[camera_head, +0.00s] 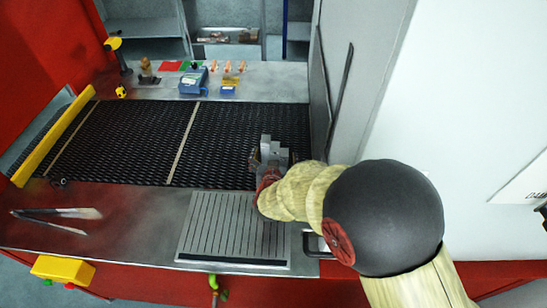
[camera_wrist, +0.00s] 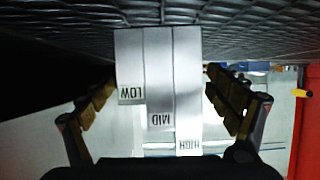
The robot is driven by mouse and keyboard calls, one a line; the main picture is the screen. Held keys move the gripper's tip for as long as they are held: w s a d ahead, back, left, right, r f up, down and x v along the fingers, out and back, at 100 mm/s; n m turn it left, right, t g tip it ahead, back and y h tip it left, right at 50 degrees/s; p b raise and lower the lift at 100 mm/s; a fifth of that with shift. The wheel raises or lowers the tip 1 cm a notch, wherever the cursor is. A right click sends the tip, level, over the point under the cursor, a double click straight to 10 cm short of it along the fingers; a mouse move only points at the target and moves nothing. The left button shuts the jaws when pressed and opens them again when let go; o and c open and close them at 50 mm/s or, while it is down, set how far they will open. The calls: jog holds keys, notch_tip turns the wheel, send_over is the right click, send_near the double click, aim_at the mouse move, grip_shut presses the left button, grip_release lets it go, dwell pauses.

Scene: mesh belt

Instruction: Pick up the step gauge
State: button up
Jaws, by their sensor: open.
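The step gauge (camera_head: 270,150) is a light grey metal block with steps, standing on the black mesh belt (camera_head: 240,130) near its right end. In the wrist view the step gauge (camera_wrist: 158,75) fills the middle, with its steps marked LOW, MID and HIGH; the lettering appears upside down. My gripper (camera_wrist: 160,98) is open, with one finger on each side of the gauge and a visible gap on both sides. In the head view my gripper (camera_head: 266,172) is right at the gauge, and the wrist partly hides both.
A slotted grey plate (camera_head: 215,228) lies in front of the belt. Tongs (camera_head: 55,214) lie at the left front. A blue box (camera_head: 193,82) and small items stand behind the belt. A grey upright panel (camera_head: 335,70) rises on the right, close to my arm.

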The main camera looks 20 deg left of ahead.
jog(key=c, duration=0.3)
jog(key=c, duration=1.4)
jog(key=shift+r, duration=0.15)
jog(key=shift+c, duration=0.8)
